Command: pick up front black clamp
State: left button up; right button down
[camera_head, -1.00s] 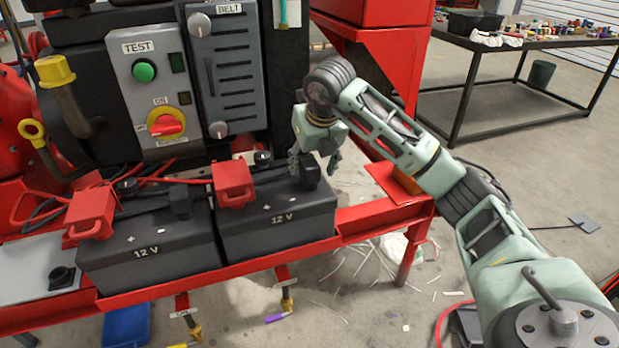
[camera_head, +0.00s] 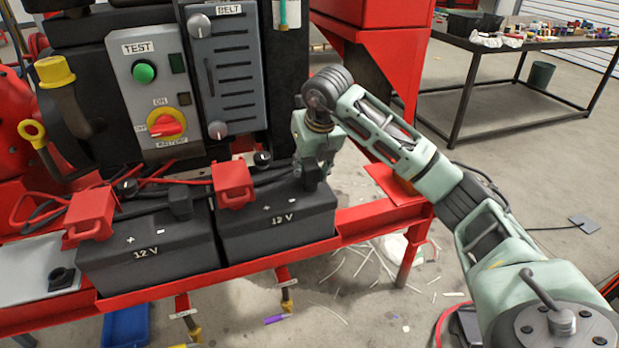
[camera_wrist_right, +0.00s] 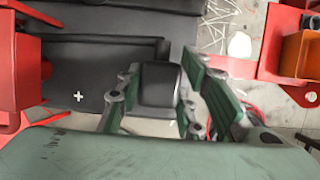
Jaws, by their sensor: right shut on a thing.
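Two 12 V batteries sit side by side on the red skid: a left one (camera_head: 145,245) and a right one (camera_head: 275,222). A black clamp (camera_wrist_right: 158,85) sits at the right end of the right battery. My right gripper (camera_head: 312,176) is shut on that clamp, one finger on each side in the right wrist view. In the head view the gripper mostly hides the clamp. Another black clamp (camera_head: 180,202) sits on the left battery. My left gripper is not in view.
Red clamps stand on the left battery (camera_head: 90,213) and the right battery (camera_head: 233,185). The grey control panel (camera_head: 155,85) rises behind the batteries. The red skid rail (camera_head: 350,222) runs in front. A workbench (camera_head: 540,50) stands at the back right.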

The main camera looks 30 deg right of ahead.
aim_at(307, 159)
jog(key=shift+r, duration=0.1)
jog(key=shift+w+r, duration=0.1)
jog(key=shift+r, duration=0.5)
notch_tip(307, 159, up, 3)
jog(key=shift+r, duration=0.1)
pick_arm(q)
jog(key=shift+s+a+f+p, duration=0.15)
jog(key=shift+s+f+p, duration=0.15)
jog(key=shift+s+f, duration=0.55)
pick_arm(e)
jog(key=s+d+r, duration=0.6)
jog(key=d, duration=0.3)
jog(key=shift+s+d+r, duration=0.25)
jog(key=shift+s+d, duration=0.05)
jog(key=shift+d, duration=0.1)
